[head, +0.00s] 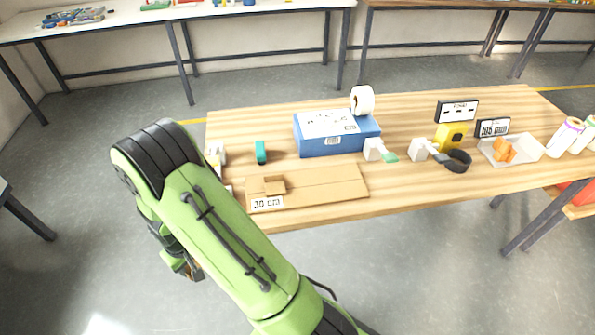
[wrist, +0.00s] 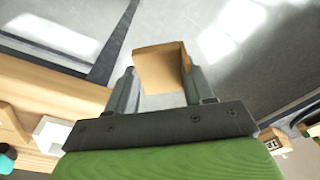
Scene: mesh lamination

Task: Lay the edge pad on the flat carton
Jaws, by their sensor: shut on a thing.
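The edge pad (wrist: 160,68) is a small folded piece of brown cardboard. In the wrist view it sits between the two fingers of my gripper (wrist: 162,82), which is shut on it, with grey floor behind. In the head view my gripper (head: 183,264) hangs at the left, off the table's front left side, partly hidden by my green arm; only a bit of brown shows at its tip. The flat carton (head: 325,186) lies at the front left of the wooden table. A small brown cardboard piece (head: 272,184) and a white label (head: 267,203) are at its left end.
Behind the carton stand a blue box (head: 340,142) and a teal item (head: 261,152). A white tape roll (head: 362,100) is by the box. To the right are a yellow device (head: 450,137), a black ring (head: 457,161) and a clear tray (head: 528,152). The carton's right half is bare.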

